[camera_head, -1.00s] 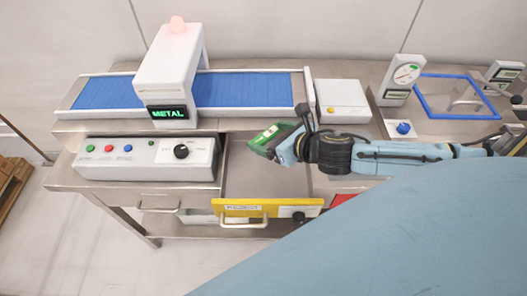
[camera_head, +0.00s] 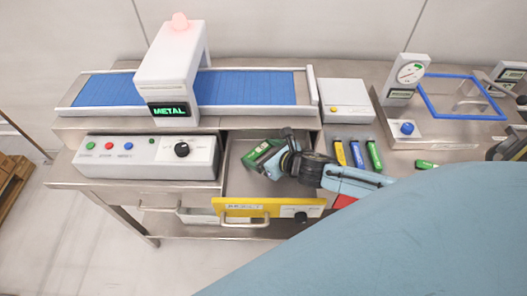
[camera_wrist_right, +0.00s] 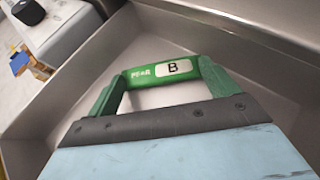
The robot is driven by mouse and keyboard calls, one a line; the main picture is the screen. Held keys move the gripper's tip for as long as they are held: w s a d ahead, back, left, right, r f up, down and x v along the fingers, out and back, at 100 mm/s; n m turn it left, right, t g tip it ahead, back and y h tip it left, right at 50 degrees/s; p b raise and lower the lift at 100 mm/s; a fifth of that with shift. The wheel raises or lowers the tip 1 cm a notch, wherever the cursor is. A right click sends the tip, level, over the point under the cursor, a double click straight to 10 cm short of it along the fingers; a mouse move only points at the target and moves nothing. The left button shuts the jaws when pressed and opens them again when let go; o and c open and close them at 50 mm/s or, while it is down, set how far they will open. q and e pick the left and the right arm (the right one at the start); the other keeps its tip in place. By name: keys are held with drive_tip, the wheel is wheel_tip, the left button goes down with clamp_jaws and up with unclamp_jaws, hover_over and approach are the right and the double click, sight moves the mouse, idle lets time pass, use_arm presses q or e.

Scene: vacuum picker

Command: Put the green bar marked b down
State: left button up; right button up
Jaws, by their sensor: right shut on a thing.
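The green bar marked B (camera_head: 257,151) is held in my right gripper (camera_head: 268,158), within the outline of the open drawer with the yellow front (camera_head: 240,209). In the right wrist view the bar (camera_wrist_right: 150,76) lies crosswise between the green fingers of the gripper (camera_wrist_right: 163,88), its white B label facing the camera. The drawer's grey walls (camera_wrist_right: 255,48) surround it there. Whether the bar touches the drawer floor I cannot tell. My left gripper is not in view.
A yellow, a blue and a green bar (camera_head: 374,155) lie on the table right of the drawer, with another green bar (camera_head: 426,164) farther right. The detector arch (camera_head: 170,65) reads METAL over the blue conveyor (camera_head: 250,88). A control box (camera_head: 150,157) stands left of the drawer.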

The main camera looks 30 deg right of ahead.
drive_tip(key=o, duration=0.6)
drive_tip(key=shift+f, duration=0.15)
drive_tip(key=shift+o, duration=1.3)
drive_tip(key=shift+r, duration=0.25)
drive_tip(key=v, duration=1.2)
